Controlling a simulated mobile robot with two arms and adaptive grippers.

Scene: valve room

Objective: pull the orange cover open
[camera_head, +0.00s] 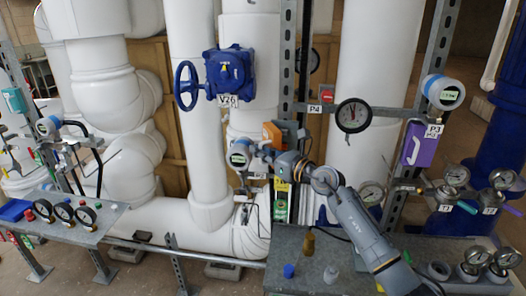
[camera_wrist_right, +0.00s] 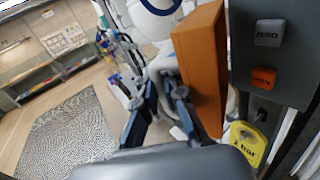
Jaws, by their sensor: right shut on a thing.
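The orange cover (camera_head: 272,133) is on a small grey box by the upright metal strut, at the middle of the head view. In the right wrist view the orange cover (camera_wrist_right: 203,65) stands out from the grey box (camera_wrist_right: 265,60), swung away from its face. The face shows a ZERO button (camera_wrist_right: 267,33) and an orange button (camera_wrist_right: 263,78). My right gripper (camera_head: 266,151) is just below the cover in the head view. In the wrist view its fingers (camera_wrist_right: 164,98) are at the cover's lower left edge, shut on it; the exact contact is hard to see. My left gripper is out of view.
A white round transmitter (camera_head: 240,154) is close to the left of my right gripper. A yellow tag (camera_wrist_right: 246,142) hangs below the box. A black gauge (camera_head: 353,115) is to the right. A grey bench (camera_head: 300,243) with small fittings is below my arm.

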